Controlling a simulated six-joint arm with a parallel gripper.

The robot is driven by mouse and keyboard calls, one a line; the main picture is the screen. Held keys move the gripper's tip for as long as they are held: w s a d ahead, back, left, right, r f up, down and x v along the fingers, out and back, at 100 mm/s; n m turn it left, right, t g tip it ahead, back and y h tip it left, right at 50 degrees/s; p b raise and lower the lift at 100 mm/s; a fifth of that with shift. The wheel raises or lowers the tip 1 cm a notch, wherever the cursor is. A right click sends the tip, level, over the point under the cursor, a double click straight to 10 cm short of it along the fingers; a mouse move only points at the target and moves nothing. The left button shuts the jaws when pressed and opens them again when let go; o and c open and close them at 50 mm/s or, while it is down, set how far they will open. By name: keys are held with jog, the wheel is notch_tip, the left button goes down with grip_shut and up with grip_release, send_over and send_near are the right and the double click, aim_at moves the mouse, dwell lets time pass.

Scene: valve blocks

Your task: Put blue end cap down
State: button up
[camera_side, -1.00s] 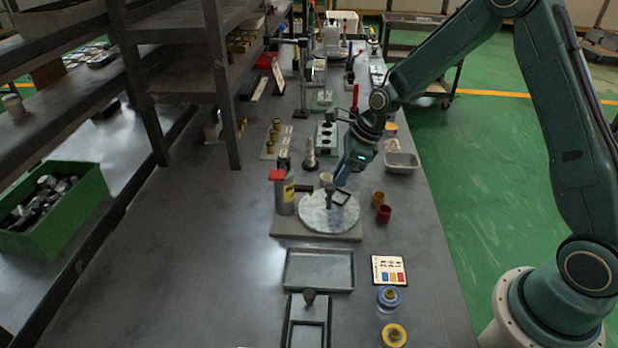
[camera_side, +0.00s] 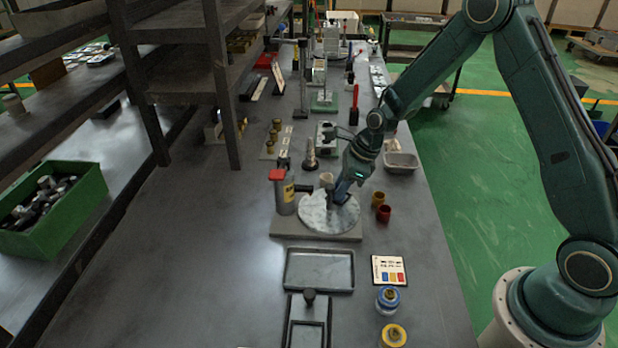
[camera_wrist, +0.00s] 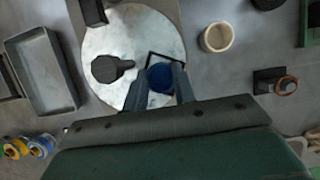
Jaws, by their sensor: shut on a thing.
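The blue end cap (camera_wrist: 160,76) sits between the two fingers of my gripper (camera_wrist: 160,92) in the wrist view. My gripper is shut on it. The cap is within or just above a black square outline (camera_wrist: 151,56) on the pale round marbled plate (camera_wrist: 140,22). I cannot tell whether the cap touches the plate. In the side view my gripper (camera_side: 341,195) is low over the right part of the plate (camera_side: 318,222), and its fingers hide the cap and most of the outline.
A red-topped grey cylinder (camera_side: 284,192) stands left of the plate. A cream cup (camera_wrist: 217,37) stands just off the plate. An empty grey tray (camera_side: 319,288) lies in front.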

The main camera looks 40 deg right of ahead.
jog(key=shift+f, duration=0.15)
jog(key=o, duration=0.9)
jog(key=shift+o, duration=0.2)
jog(key=v, duration=1.2)
jog(key=shift+r, duration=0.2)
